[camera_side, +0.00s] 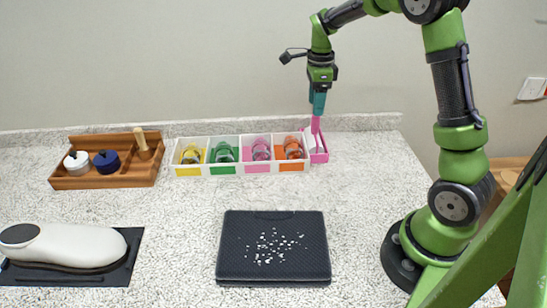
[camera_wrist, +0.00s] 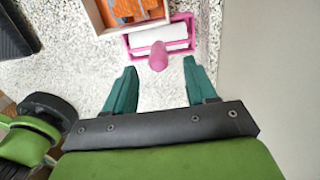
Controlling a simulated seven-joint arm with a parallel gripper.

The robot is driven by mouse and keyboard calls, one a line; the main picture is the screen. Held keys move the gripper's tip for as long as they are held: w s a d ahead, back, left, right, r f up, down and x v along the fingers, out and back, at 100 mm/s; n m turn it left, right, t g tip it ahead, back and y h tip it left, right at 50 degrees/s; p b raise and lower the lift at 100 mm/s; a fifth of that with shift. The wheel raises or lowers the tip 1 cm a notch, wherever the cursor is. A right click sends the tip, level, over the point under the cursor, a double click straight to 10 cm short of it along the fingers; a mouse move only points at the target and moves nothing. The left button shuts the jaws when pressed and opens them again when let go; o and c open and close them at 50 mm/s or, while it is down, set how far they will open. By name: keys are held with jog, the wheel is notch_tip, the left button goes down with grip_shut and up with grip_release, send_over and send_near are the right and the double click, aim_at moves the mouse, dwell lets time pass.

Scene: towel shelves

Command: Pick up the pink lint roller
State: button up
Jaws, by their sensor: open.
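The pink lint roller (camera_side: 318,156) stands at the right end of the row of bins, its handle (camera_side: 315,125) pointing up. In the wrist view its white roll and pink frame (camera_wrist: 133,42) show beside a bin, with the rounded handle end (camera_wrist: 158,58) toward me. My gripper (camera_side: 318,108) is above the roller, fingers pointing down, close to the handle top. In the wrist view my gripper (camera_wrist: 160,68) is open, with the handle end near the gap between the teal fingertips. I cannot tell whether a finger touches the handle.
A white bin row (camera_side: 240,140) with yellow, green, pink and orange labels stands directly left of the roller. A wooden tray (camera_side: 107,182) is farther left. A black board (camera_side: 230,262) with white bits and a white appliance (camera_side: 75,245) lie in front. The counter right of the roller is clear.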

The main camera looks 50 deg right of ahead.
aim_at(316, 120)
jog(key=f, duration=0.6)
jog(key=shift+s+f, duration=0.2)
jog(key=shift+f, duration=0.05)
grip_shut()
